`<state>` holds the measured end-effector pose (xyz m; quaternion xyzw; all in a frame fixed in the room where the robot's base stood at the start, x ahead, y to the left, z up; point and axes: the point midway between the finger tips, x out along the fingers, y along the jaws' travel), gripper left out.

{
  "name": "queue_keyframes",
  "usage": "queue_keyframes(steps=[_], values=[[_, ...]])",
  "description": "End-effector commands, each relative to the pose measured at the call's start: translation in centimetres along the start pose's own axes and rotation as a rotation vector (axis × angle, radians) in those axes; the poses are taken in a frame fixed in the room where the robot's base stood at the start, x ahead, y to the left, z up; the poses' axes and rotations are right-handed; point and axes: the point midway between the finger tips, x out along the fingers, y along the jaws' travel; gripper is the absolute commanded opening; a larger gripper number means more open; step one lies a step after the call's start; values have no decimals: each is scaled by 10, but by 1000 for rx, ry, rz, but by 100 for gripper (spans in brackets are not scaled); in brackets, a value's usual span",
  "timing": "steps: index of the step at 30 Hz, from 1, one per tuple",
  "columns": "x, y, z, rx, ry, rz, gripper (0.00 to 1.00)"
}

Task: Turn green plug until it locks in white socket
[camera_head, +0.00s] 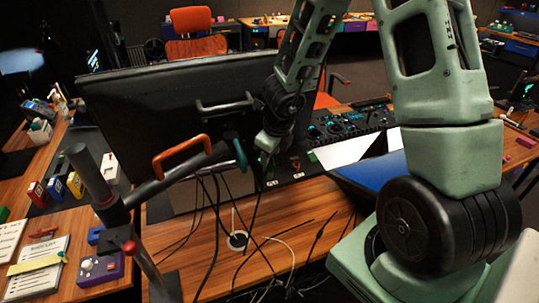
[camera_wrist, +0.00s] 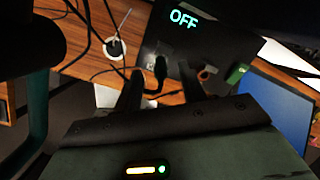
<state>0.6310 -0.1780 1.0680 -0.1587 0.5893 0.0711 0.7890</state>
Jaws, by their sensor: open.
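My gripper (camera_wrist: 160,76) is open in the wrist view, its two dark fingers apart above the desk. A black connector with a cable (camera_wrist: 160,67) shows between the fingers at the dark panel's near edge; I see nothing clamped. In the head view the end of my arm (camera_head: 268,141) hangs behind the monitor arm, and its fingers are not clear. A small green piece (camera_wrist: 237,73) lies at the panel's right side in the wrist view. I cannot tell whether it is the green plug. A round white fitting with a cable (camera_wrist: 115,47) is on the desk; I cannot confirm that it is the white socket.
A large dark monitor (camera_head: 150,95) and its jointed stand (camera_head: 150,190) with an orange handle (camera_head: 180,153) stand close to my arm. Loose cables cross the wooden desk (camera_head: 300,210). A blue panel (camera_head: 375,174) is at right, small boxes (camera_head: 75,185) at left.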

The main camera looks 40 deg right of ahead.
Motion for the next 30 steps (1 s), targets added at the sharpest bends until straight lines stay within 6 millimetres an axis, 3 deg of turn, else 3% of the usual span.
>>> queue_keyframes(steps=[1,3,15,21,30], values=[[-20,-1,2,0,0,0,41],[-36,-1,3,-2,-3,0,41],[-118,1,6,-12,-10,5,41],[-134,2,2,-8,-3,4,41],[-135,3,0,-8,1,5,41]])
